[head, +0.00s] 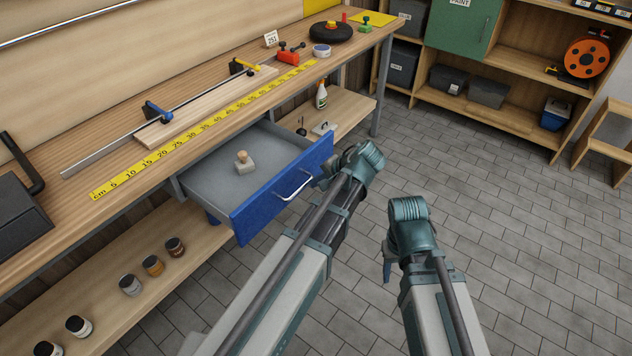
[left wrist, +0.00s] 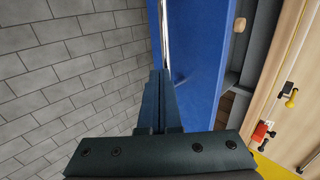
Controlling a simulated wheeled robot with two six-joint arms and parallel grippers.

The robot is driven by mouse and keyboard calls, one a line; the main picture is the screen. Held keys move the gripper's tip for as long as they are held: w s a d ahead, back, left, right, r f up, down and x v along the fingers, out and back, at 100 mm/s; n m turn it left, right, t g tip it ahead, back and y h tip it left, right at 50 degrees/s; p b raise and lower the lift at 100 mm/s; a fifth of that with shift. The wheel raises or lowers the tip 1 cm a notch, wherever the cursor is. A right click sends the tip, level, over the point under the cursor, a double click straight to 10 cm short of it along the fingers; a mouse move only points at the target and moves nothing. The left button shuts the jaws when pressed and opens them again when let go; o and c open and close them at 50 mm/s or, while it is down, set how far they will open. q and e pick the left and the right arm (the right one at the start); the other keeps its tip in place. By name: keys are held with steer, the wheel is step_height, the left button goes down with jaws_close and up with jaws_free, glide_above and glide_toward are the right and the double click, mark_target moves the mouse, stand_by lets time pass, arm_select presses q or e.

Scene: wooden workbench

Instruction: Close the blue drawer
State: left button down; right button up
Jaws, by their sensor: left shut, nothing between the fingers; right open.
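The blue drawer (head: 262,212) stands pulled out from under the workbench, its grey inside showing. Its blue front has a silver bar handle (head: 294,186). A small stamp-like block with a wooden knob (head: 244,161) sits inside. My left gripper (head: 322,182) is at the right part of the drawer front, close to the handle's right end. In the left wrist view its fingers (left wrist: 159,85) are shut and empty, pointing along the blue front (left wrist: 196,60) beside the handle (left wrist: 164,30); I cannot tell whether they touch. My right gripper (head: 387,268) is open, over the floor, away from the drawer.
The wooden workbench (head: 90,205) holds a yellow ruler (head: 200,132), a clamp on a board and a black case. Several jars (head: 130,285) stand on the lower shelf, with a spray bottle (head: 321,96) further right. Tiled floor (head: 480,215) in front is clear.

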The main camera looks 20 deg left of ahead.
arm_select(q)
steer(key=w+a, duration=0.3)
steer(key=a, duration=0.5)
steer(key=w+a, duration=0.2)
steer(key=a, duration=0.5)
steer(key=w+a, duration=0.3)
steer(key=a, duration=0.5)
steer(key=shift+w+a, duration=0.3)
steer(key=shift+w, duration=0.05)
steer(key=shift+a, duration=0.25)
steer(key=shift+r, duration=0.1)
